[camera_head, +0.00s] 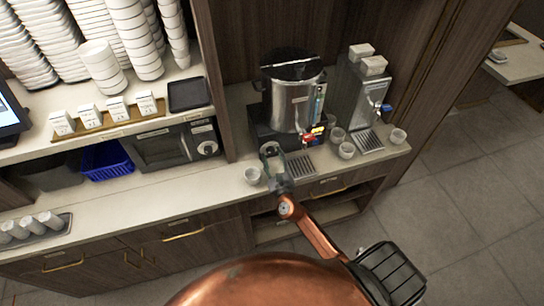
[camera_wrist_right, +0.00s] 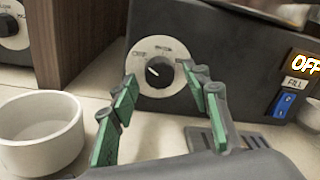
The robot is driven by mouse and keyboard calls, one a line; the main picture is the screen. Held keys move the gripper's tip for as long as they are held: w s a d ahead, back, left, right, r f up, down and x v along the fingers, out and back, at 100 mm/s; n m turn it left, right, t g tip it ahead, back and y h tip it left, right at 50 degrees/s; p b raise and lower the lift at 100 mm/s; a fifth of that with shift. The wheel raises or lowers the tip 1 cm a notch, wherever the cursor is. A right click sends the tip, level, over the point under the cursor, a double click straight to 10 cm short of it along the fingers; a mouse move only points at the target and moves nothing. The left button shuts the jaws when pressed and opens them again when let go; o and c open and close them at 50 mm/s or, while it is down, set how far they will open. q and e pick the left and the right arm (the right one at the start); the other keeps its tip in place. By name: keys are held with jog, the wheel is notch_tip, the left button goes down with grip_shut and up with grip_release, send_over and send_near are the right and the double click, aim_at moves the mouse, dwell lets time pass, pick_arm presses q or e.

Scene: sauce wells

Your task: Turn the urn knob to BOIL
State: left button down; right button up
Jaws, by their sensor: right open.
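The urn (camera_head: 297,101) is a steel cylinder with a dark lid, standing on a black base on the counter. Its black knob (camera_wrist_right: 160,72) sits on a pale round dial plate (camera_wrist_right: 151,51) in the right wrist view. The knob's white pointer line slants to the upper left, and the dial lettering is too small to read surely. My right gripper (camera_wrist_right: 160,90) is open, its green-padded fingers on either side of the knob from the camera's side; whether they touch it I cannot tell. My left gripper is not seen.
A lit display reading OFF (camera_wrist_right: 305,66) and a blue switch (camera_wrist_right: 284,104) are right of the knob. A white cup (camera_wrist_right: 40,132) stands close at left. Several cups and a second dispenser (camera_head: 361,90) stand right of the urn. A microwave (camera_head: 162,145) is left.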

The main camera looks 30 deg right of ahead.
jog(key=shift+c, duration=0.7)
jog(key=c, duration=1)
